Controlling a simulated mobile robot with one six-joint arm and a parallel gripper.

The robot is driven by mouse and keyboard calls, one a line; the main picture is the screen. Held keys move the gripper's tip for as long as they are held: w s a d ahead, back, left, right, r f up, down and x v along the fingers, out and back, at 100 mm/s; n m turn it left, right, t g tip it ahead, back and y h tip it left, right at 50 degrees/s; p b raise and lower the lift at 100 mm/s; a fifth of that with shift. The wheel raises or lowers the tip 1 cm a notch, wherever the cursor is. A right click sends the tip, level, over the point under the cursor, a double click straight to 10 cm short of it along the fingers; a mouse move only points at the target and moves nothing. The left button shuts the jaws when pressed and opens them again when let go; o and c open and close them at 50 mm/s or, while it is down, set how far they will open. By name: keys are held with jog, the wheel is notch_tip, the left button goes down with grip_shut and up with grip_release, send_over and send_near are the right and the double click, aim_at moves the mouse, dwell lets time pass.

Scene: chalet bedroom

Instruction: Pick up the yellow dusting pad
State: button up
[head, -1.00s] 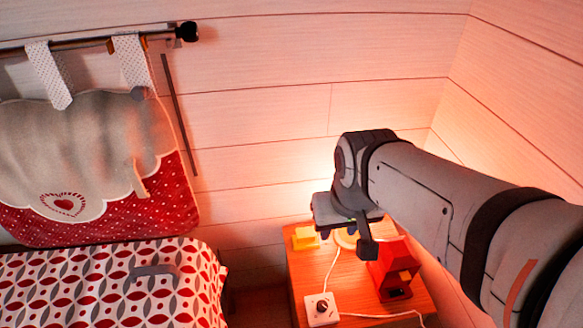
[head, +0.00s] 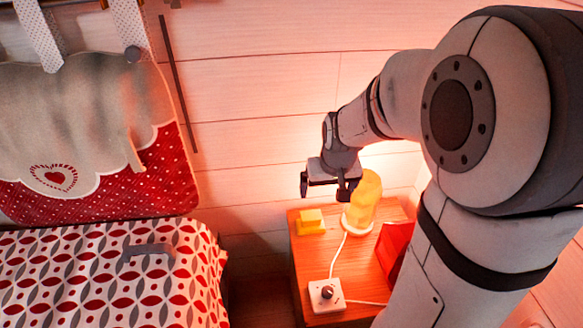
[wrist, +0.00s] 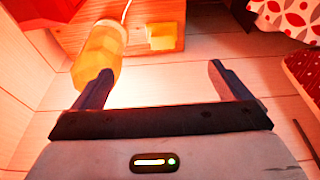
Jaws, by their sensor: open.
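The yellow dusting pad (head: 310,222) lies on the wooden bedside table (head: 305,270), near its back left corner.
A glowing yellow lamp (head: 363,203) stands right of the pad, close to my gripper; in the wrist view it appears behind the left finger. A white switch box (head: 326,295) with a cord and a red object (head: 392,248) are on the table. A patterned bed (head: 100,275) is left.

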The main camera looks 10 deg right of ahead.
aim_at(311, 216)
jog(key=shift+o, duration=0.2)
jog(key=w+f+b, duration=0.3)
jog(key=w+f, duration=0.4)
jog(key=f, duration=0.5)
jog(key=shift+b, duration=0.35)
jog(key=b+x, duration=0.1)
jog(key=x, duration=0.5)
jog(key=w+b+x, duration=0.1)
jog(key=x, duration=0.5)
jog(key=w+b+x, duration=0.1)
jog(key=b+x, duration=0.1)
jog(key=x, duration=0.5)
jog(key=shift+w+a+r, duration=0.1)
jog(key=shift+w+r, duration=0.1)
jog(key=shift+r, duration=0.05)
